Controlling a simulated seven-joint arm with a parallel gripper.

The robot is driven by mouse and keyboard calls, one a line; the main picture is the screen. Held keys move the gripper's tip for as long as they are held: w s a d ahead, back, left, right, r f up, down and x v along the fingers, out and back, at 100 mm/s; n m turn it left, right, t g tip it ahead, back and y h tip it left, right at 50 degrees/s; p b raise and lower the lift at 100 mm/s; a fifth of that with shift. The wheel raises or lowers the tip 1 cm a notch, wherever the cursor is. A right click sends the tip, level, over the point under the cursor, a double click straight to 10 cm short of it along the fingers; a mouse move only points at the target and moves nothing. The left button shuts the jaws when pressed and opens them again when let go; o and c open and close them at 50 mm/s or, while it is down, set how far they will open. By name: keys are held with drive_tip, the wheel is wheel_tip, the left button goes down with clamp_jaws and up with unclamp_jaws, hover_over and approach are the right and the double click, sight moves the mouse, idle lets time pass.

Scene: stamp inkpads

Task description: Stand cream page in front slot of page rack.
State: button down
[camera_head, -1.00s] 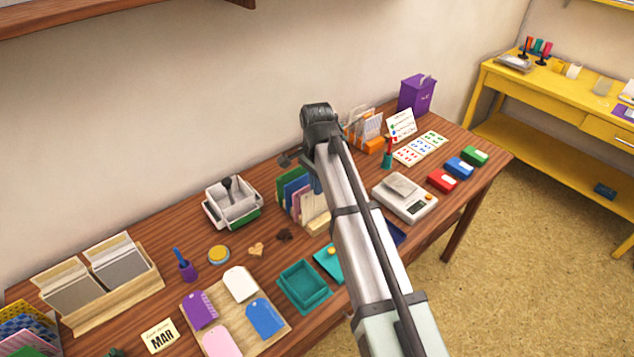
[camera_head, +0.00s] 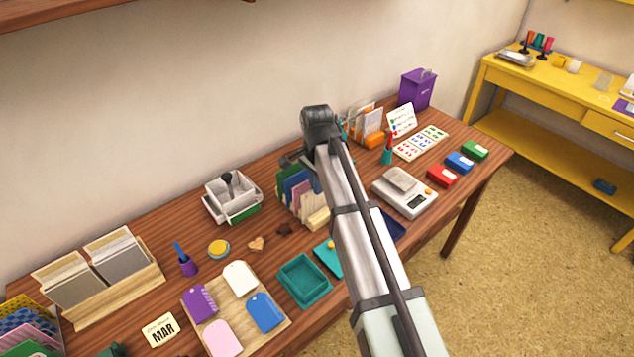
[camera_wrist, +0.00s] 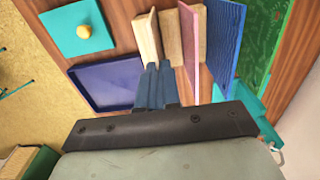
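The page rack (camera_head: 318,219) is pale wood and stands mid-table, left of my arm. Green, blue and pinkish pages stand in it. In the wrist view the rack's wooden divider (camera_wrist: 171,38) is just right of my fingertips. The cream page (camera_wrist: 156,32) shows there almost edge-on as a thin pale strip running from between the fingertips, along the front slot. My gripper (camera_wrist: 158,64) has its blue-grey fingers nearly together and appears shut on this page. The page's lower edge is hidden, so I cannot tell whether it touches the slot floor.
A navy tray (camera_wrist: 108,84) and a teal lid with a yellow knob (camera_wrist: 80,28) lie in front of the rack. A white scale (camera_head: 402,192) stands to the right, a teal box (camera_head: 303,281) to the front left. A stamp holder (camera_head: 232,197) stands left.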

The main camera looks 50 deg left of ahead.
drive_tip(key=shift+f, duration=0.15)
drive_tip(key=c, duration=1.8)
unclamp_jaws()
drive_tip(key=o, duration=0.5)
drive_tip(key=shift+o, duration=0.2)
wheel_tip(320, 180, up, 14)
drive_tip(key=shift+f, duration=0.15)
